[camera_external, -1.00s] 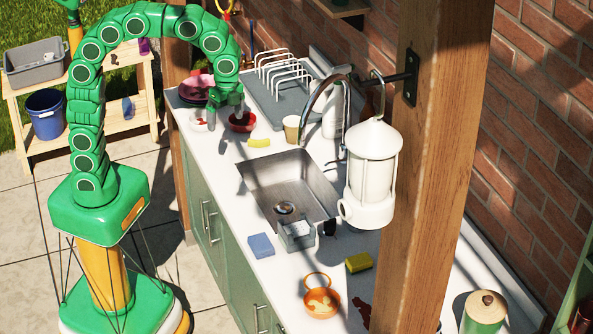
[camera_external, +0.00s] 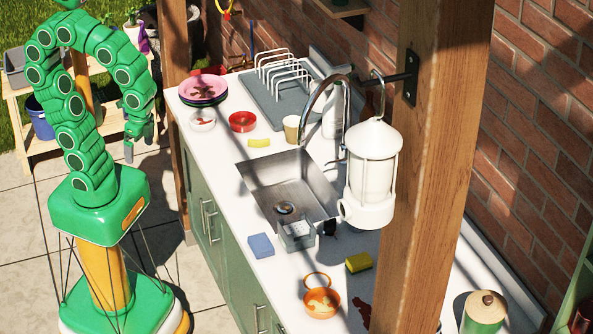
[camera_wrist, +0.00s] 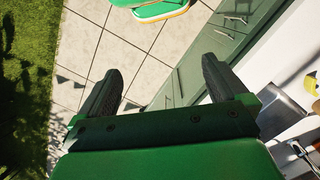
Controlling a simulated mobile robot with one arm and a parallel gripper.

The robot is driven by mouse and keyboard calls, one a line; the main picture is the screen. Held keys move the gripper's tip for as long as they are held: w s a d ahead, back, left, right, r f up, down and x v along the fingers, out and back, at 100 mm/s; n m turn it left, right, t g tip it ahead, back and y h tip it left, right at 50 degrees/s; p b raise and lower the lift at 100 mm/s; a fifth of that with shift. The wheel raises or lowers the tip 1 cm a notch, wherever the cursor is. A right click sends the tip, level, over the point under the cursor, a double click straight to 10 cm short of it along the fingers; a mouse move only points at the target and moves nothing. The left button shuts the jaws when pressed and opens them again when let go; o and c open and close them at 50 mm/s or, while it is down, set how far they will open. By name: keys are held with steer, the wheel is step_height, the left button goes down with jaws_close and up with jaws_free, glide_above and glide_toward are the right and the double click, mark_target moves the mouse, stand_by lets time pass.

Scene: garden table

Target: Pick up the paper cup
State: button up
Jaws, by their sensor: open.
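The paper cup (camera_external: 291,128) is a small tan cup standing upright on the white countertop, behind the sink and beside the faucet in the external view. I cannot make it out in the wrist view. My gripper (camera_external: 142,152) is left of the counter, over the paved floor and well apart from the cup. In the wrist view, my gripper (camera_wrist: 160,68) has its two dark fingers spread wide with nothing between them, above the paving and cabinet fronts.
A red bowl (camera_external: 242,122) and a yellow piece (camera_external: 259,143) lie left of the cup. The dish rack (camera_external: 275,95) stands behind it, and the faucet (camera_external: 346,95) arches at its right. The sink (camera_external: 285,190) is in front. A wooden post (camera_external: 435,150) rises at right.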

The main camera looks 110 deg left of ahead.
steer(key=shift+n, duration=0.4)
steer(key=s, duration=0.1)
steer(key=s+f, duration=0.1)
steer(key=s, duration=0.1)
steer(key=s+d+f, duration=0.1)
steer(key=shift+s+d, duration=0.1)
steer(key=shift+s, duration=0.1)
